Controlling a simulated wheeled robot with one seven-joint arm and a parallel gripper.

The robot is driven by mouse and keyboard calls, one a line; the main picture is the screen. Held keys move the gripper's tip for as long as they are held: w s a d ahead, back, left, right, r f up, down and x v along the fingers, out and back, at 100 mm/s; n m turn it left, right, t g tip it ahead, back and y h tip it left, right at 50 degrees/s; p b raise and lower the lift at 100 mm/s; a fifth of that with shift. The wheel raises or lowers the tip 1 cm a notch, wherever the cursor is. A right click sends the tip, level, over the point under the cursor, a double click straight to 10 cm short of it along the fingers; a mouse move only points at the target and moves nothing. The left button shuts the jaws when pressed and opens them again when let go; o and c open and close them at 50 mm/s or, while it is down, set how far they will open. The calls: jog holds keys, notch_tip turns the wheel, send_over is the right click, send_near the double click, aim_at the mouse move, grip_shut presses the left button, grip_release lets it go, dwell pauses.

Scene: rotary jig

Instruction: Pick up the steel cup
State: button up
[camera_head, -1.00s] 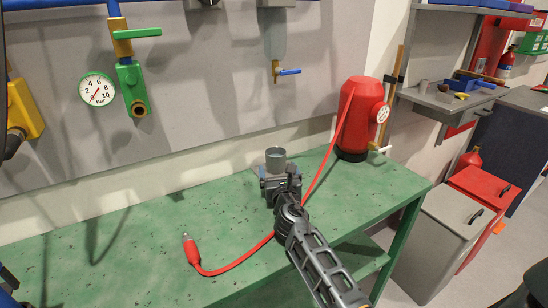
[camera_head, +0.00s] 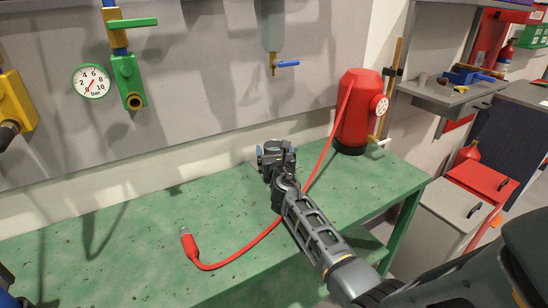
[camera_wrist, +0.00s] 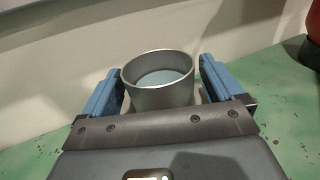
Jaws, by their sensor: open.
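The steel cup (camera_wrist: 158,88) stands upright between the two blue fingers of my gripper (camera_wrist: 160,90) in the wrist view. It is grey metal with a round open rim. A small gap shows on each side between cup and fingers, so my gripper is open around it. In the head view my gripper (camera_head: 275,150) is over the back part of the green bench. There the cup is mostly hidden by my gripper, and I cannot make it out clearly.
A red tank (camera_head: 355,110) stands on the bench (camera_head: 110,245) to the right. A red hose (camera_head: 240,255) runs from it past my arm to the bench front. A wall panel with a gauge (camera_head: 92,81) and valves is behind. The bench left of my gripper is clear.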

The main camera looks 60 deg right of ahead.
jog(key=shift+c, duration=0.3)
jog(key=c, duration=1.1)
jog(key=shift+r, duration=0.1)
